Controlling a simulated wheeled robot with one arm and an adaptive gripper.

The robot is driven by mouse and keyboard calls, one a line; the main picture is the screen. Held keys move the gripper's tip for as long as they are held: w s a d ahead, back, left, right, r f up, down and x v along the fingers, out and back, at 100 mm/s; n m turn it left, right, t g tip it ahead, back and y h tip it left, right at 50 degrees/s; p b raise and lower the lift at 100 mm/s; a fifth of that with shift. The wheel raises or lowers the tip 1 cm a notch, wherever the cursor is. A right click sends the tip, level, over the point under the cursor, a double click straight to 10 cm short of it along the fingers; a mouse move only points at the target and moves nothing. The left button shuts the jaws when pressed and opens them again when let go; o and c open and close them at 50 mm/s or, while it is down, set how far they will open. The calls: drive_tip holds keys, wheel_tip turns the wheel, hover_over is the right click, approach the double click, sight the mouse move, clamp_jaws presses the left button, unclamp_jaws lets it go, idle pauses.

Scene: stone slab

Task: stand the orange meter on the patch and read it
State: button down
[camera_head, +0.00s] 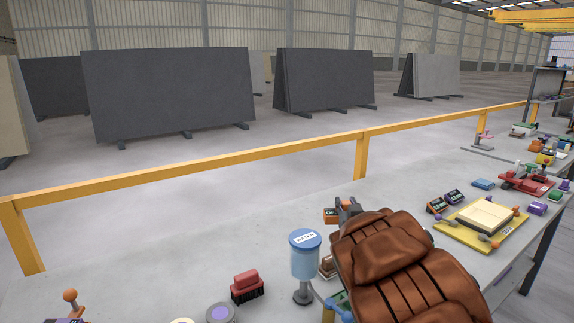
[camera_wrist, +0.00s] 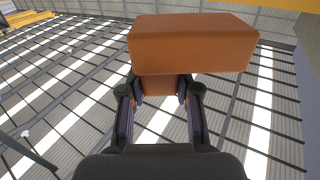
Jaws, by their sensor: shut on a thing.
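The orange meter (camera_head: 331,215) shows beside the tip of my gripper (camera_head: 348,206), just beyond my brown-covered arm in the head view. In the wrist view, my gripper (camera_wrist: 160,92) is shut on the narrow lower part of the orange meter (camera_wrist: 190,42), whose wide orange block fills the top middle. A small dark face with markings shows on the meter in the head view, too small to read. My arm hides part of the bench behind it. I cannot tell which spot is the patch.
A blue cylinder (camera_head: 305,258) on a stand and a red-and-black brush (camera_head: 247,286) are left of my arm. A yellow tray (camera_head: 452,231) holds a cream slab to the right. Dark meters (camera_head: 445,201) stand nearby. A yellow rail (camera_head: 250,153) runs behind the bench.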

drive_tip(key=shift+a, duration=0.2)
drive_tip(key=shift+d, duration=0.1)
drive_tip(key=s+d+f+n+y+b, duration=0.1)
drive_tip(key=s+d+f+y+b, duration=0.2)
drive_tip(key=d, duration=0.7)
drive_tip(key=s+d+f+n+y+b, duration=0.1)
drive_tip(key=s+d+f+n+b, duration=0.3)
drive_tip(key=d, duration=0.6)
drive_tip(key=s+d+f+g+y+b, duration=0.1)
drive_tip(key=s+d+f+y, duration=0.1)
drive_tip(key=s, duration=1.1)
drive_tip(key=s+d+f+n+g+y, duration=0.1)
drive_tip(key=s+d+f+y, duration=0.2)
drive_tip(key=s, duration=1)
drive_tip(key=shift+s+d+f+g+b, duration=0.35)
drive_tip(key=shift+d+f, duration=0.3)
drive_tip(key=shift+d, duration=0.5)
drive_tip(key=shift+w, duration=0.15)
